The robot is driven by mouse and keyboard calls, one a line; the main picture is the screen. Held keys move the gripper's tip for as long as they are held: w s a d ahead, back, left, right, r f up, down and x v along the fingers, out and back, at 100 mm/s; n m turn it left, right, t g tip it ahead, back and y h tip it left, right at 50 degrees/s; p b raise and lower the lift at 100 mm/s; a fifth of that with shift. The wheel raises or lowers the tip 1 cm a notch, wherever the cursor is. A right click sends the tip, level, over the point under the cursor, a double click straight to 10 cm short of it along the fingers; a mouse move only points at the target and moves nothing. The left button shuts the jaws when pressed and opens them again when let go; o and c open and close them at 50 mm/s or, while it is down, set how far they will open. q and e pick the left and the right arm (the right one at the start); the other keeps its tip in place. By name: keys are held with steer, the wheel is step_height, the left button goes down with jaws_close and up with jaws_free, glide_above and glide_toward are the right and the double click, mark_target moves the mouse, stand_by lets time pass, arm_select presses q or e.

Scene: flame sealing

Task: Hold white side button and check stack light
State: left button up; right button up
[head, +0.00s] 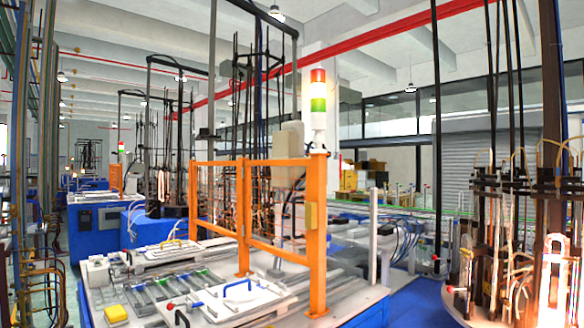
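The stack light (318,100) stands upright on top of the orange post, right of centre. It has a red top section, a green section below and a white base. Its colours look bright, but I cannot tell which section is lit. I cannot make out a white side button for sure. A white block (97,272) sits at the left end of the blue-and-white machine table, and small yellow box (116,314) lies near its front edge. Neither of my grippers is in view.
An orange guard frame (247,166) rises from the machine table (355,300). At the right stands a round rack of dark rods and glowing glass tubes (553,270). Blue floor shows between them.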

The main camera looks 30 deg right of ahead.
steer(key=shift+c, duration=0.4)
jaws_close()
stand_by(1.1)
